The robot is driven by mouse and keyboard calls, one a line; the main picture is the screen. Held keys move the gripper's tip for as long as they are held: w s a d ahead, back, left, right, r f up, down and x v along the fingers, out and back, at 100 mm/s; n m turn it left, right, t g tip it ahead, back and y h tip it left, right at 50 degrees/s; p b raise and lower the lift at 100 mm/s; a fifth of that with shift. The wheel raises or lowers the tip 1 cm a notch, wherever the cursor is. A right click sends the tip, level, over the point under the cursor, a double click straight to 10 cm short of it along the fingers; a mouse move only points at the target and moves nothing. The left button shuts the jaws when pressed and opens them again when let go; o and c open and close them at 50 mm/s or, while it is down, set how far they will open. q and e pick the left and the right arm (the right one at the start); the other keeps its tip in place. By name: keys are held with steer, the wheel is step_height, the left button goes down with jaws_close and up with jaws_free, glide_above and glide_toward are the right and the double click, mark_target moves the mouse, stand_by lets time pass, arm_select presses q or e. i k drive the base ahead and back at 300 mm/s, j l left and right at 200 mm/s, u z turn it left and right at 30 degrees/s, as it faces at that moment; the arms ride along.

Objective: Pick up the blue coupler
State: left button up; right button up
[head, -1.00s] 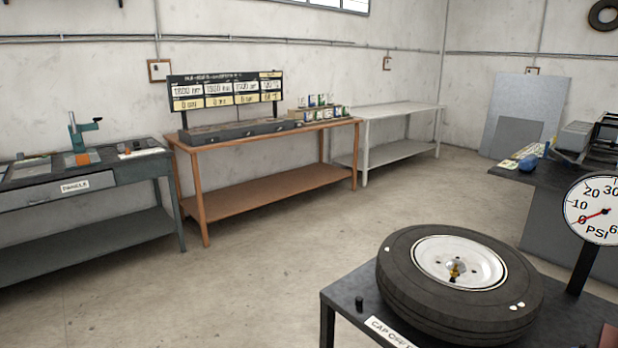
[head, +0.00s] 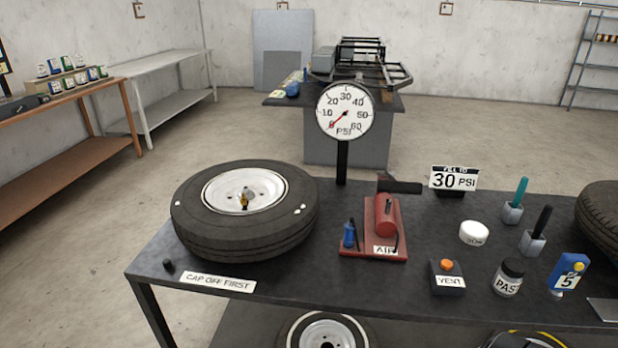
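A small blue cylinder (head: 349,235), which looks like the blue coupler, stands upright at the left side of the red air unit (head: 385,222) labelled AIR. The unit sits on the dark table (head: 330,277) in the middle of the head view. A tyre with a white rim (head: 245,212) lies flat to the left of it. Neither of my grippers shows in the head view.
A pressure gauge (head: 345,111) reading near 0 stands behind the air unit. A VENT box (head: 446,277), a PAS jar (head: 509,277), a white tub (head: 474,233) and a blue block (head: 569,272) stand to the right. A CAP OFF FIRST label (head: 218,281) lies at the front left.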

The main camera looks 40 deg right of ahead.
mark_target(349, 238)
steer(key=z, duration=1.55)
